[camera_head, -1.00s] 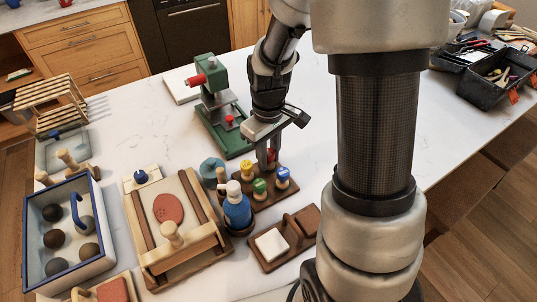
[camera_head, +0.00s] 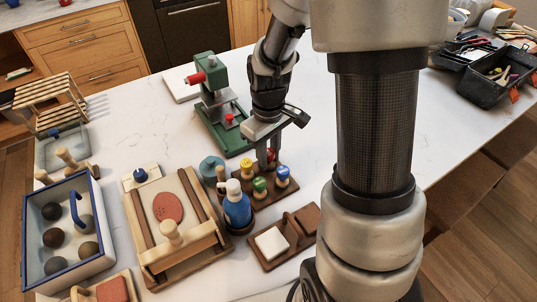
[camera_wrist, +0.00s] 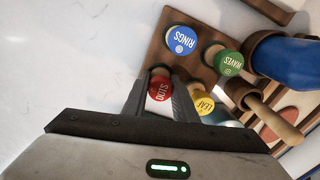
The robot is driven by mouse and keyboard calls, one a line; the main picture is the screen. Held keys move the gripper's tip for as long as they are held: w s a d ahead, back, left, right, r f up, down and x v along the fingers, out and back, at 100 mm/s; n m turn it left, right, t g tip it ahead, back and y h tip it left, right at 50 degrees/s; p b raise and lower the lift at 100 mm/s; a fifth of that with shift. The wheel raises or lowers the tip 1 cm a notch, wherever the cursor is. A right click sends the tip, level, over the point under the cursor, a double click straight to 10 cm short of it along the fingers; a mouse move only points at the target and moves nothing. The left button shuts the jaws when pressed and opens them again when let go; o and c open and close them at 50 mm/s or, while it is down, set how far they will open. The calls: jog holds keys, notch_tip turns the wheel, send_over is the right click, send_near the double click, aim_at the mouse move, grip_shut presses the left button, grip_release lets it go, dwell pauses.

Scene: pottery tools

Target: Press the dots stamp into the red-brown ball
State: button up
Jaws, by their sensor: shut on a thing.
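The dots stamp (camera_wrist: 159,90) has a red round top lettered DOTS. It sits between the two fingers of my gripper (camera_wrist: 163,82) in the wrist view, and the gripper is shut on it. In the head view my gripper (camera_head: 268,152) points down at the back of the wooden stamp rack (camera_head: 262,201), and the red top is partly hidden by the fingers. A flat red-brown round of clay (camera_head: 168,208) lies on a wooden board (camera_head: 152,240) to the left. Several dark round balls (camera_head: 55,237) sit in a blue-rimmed tray (camera_head: 93,258); I cannot clearly make out a red-brown one.
The rings stamp (camera_wrist: 180,40), waves stamp (camera_wrist: 228,62) and leaf stamp (camera_wrist: 205,104) stand close around my gripper. A blue bottle (camera_head: 238,210) is beside the rack. A green press (camera_head: 215,108) stands behind it. The counter right of the rack is clear.

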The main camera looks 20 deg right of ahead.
jog(key=shift+f, duration=0.5)
jog(key=o, duration=1.1)
jog(key=shift+f, duration=0.1)
jog(key=shift+w+r+p, duration=0.1)
jog(key=shift+r+p, duration=0.25)
jog(key=shift+r, duration=0.3)
notch_tip(320, 180, up, 8)
jog(key=p, duration=0.6)
jog(key=s+r+m+t, duration=0.2)
jog(key=s+r, duration=0.3)
jog(key=r, duration=0.2)
jog(key=s+r+m+t, duration=0.1)
jog(key=s+r+m, duration=0.1)
jog(key=s+r, duration=0.3)
jog(key=s+d+r+m+t, duration=0.1)
jog(key=s+r+t, duration=0.1)
jog(key=s+r, duration=0.3)
notch_tip(320, 180, up, 4)
jog(key=shift+f+m+t, duration=0.2)
jog(key=shift+m+t, duration=0.1)
jog(key=shift+m, duration=0.1)
